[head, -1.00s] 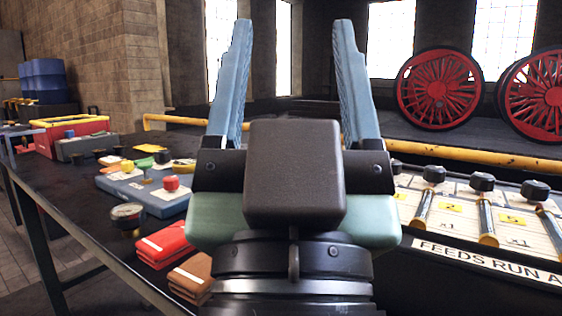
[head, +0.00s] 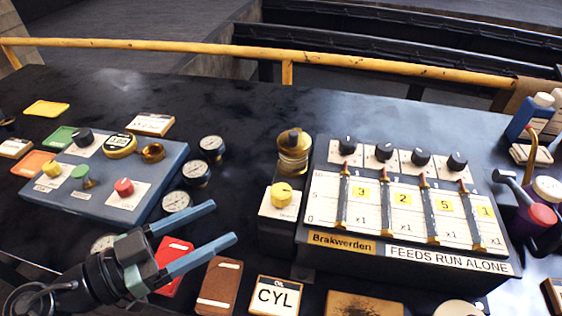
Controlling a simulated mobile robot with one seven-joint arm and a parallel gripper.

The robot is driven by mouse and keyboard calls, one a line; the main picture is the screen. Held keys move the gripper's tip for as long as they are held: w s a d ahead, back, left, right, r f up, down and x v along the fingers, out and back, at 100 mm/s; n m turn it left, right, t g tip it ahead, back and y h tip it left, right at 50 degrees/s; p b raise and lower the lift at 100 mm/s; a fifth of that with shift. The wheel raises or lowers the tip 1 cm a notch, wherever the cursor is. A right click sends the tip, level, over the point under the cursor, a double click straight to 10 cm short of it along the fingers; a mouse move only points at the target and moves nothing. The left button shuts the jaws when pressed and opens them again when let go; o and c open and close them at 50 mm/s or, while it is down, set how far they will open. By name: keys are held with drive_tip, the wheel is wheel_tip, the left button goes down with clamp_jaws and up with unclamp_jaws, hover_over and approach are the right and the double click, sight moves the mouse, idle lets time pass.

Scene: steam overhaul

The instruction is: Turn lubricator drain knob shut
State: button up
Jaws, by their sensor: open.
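The lubricator (head: 405,210) is a black box with several sight tubes, black top knobs and the label "FEEDS RUN ALONE". A yellow knob (head: 282,193) on a white plate sits at its left side; this looks like the drain knob, but its label is too small to read. A brass cap with a dark knob (head: 293,150) stands just behind it. My gripper (head: 224,221) has blue fingers, open and empty. It is left of the yellow knob and apart from it, pointing right.
A blue-grey panel (head: 110,180) with coloured knobs stands at left, with gauges (head: 197,173) beside it. Red and brown (head: 220,285) wallets and a "CYL" card (head: 275,295) lie in front. A yellow rail (head: 290,68) runs behind. Bottles (head: 528,118) stand at far right.

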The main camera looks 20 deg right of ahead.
sight(272, 199)
drive_tip(key=shift+m+g, duration=0.3)
drive_tip(key=d+p, duration=0.1)
drive_tip(key=d, duration=0.3)
drive_tip(key=w+d, duration=0.1)
drive_tip(key=d, duration=0.3)
drive_tip(key=d+p, duration=0.1)
drive_tip(key=d, duration=0.3)
drive_tip(key=shift+w+d+r+p, duration=0.2)
drive_tip(key=shift+w+r+p, duration=0.05)
drive_tip(key=shift+w+p, duration=0.05)
drive_tip(key=shift+c, duration=0.2)
clamp_jaws()
